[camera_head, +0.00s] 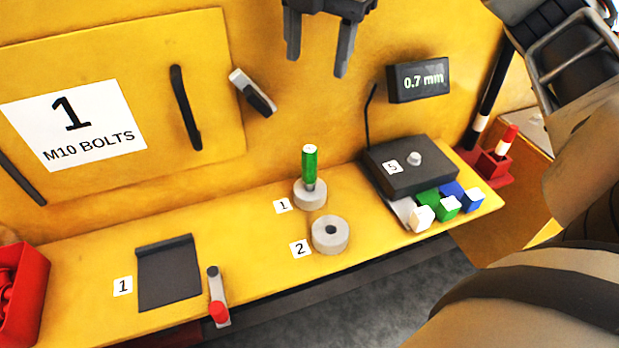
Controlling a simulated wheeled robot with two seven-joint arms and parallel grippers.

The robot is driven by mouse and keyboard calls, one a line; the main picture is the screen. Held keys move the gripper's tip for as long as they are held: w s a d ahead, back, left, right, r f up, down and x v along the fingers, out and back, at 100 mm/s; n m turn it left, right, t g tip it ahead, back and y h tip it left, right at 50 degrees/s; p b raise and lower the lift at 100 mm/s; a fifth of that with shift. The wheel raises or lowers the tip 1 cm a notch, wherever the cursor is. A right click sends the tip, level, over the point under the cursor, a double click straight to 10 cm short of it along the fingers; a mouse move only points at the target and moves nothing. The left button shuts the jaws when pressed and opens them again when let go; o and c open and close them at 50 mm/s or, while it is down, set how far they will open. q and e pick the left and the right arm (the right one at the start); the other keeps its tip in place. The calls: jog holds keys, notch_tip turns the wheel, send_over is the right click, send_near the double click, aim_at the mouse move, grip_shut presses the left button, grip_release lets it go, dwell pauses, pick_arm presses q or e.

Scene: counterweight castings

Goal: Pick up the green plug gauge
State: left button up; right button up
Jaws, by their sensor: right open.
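The green plug gauge (310,165) stands upright in a grey ring (309,195) beside a label "1" on the yellow shelf. Its green handle shows, with a short grey part below it; its lower end is hidden in the ring. My right gripper (318,62) is at the top middle of the head view, fingers spread and empty. In the picture it is above the gauge and apart from it. My left gripper is not in view.
A second grey ring (331,235) with an open hole sits by label "2". Right of it are a dark box (410,165) labelled "5", several coloured cubes, and a "0.7 mm" display (418,80). A dark plate (168,273), a red-tipped lever (218,297) and a red bin (18,295) are left.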

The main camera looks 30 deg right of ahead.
aim_at(309, 159)
jog(key=f+n+t+b, duration=0.1)
jog(key=f+n+b, duration=0.1)
jog(key=f, duration=0.3)
jog(key=f+n+t+b, duration=0.1)
jog(key=f+n+b, duration=0.1)
jog(key=f+n, duration=0.3)
jog(key=d+f+n+b, duration=0.1)
jog(key=f+n+b, duration=0.1)
jog(key=f, duration=0.4)
jog(key=shift+w+n+t, duration=0.3)
jog(key=shift+n+t, duration=0.1)
jog(key=shift+n, duration=0.3)
jog(key=x, duration=0.5)
jog(key=shift+w+a+f, duration=0.15)
jog(key=shift+a+f, duration=0.05)
jog(key=shift+a, duration=0.15)
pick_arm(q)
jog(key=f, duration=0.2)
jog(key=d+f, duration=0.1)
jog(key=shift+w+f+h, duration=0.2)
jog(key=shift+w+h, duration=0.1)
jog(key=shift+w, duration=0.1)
pick_arm(e)
jog(key=shift+f, duration=0.1)
grip_shut()
